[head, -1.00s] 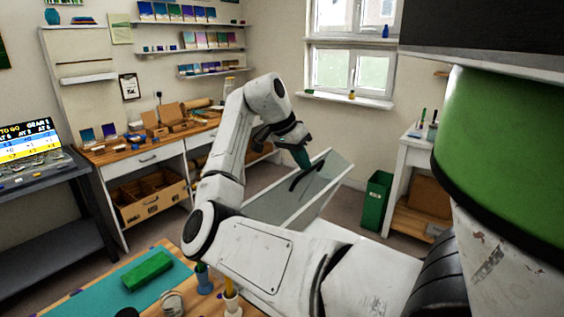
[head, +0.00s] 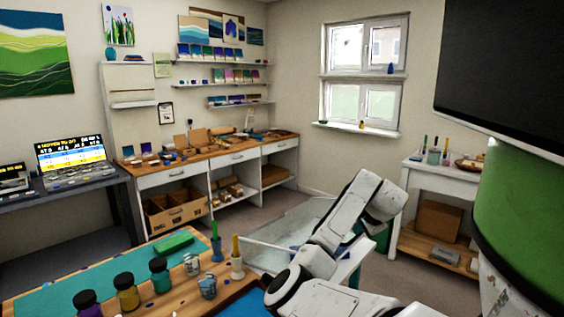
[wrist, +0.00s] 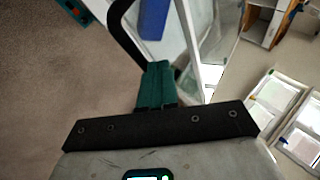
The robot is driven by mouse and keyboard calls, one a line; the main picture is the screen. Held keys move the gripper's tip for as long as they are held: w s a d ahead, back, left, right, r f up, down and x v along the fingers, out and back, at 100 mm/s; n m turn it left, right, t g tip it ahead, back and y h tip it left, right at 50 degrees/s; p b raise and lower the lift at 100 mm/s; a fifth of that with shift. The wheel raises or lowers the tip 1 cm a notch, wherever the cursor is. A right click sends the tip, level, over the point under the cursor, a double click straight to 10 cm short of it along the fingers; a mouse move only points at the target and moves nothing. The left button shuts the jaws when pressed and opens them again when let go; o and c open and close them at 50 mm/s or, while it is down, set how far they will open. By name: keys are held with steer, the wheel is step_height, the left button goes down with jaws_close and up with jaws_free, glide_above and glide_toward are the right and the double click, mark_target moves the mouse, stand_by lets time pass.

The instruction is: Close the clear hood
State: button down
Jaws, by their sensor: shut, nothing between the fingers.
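The clear hood (head: 285,226) is a see-through panel with pale edges, beyond the wooden worktable in the head view. My arm covers its right part, and I cannot tell its exact tilt. In the wrist view, the hood's clear pane (wrist: 200,30) is in front of my gripper, with its black curved handle (wrist: 116,28) at upper left. My gripper (wrist: 157,68) has green fingers shut together and empty. The fingers overlap the handle's lower end in the picture; I cannot tell whether they touch. The fingers are hidden behind my arm in the head view.
The worktable (head: 140,258) at front left holds a teal mat, a green block (head: 174,242), bottles and cups. A wooden-topped counter (head: 205,155) stands along the back wall. A white side table (head: 440,178) stands at right. Grey floor is open between them.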

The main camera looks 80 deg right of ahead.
steer(key=s+a+f+b, duration=0.2)
steer(key=s+f, duration=0.1)
steer(key=f, duration=0.7)
steer(key=shift+s+a+f, duration=0.15)
steer(key=shift+s+f, duration=0.1)
steer(key=d+r+p+v, duration=0.1)
steer(key=d+p+v, duration=0.1)
steer(key=v, duration=1.1)
steer(key=shift+r+p, duration=0.4)
steer(key=shift+p, duration=0.15)
steer(key=shift+a, duration=0.1)
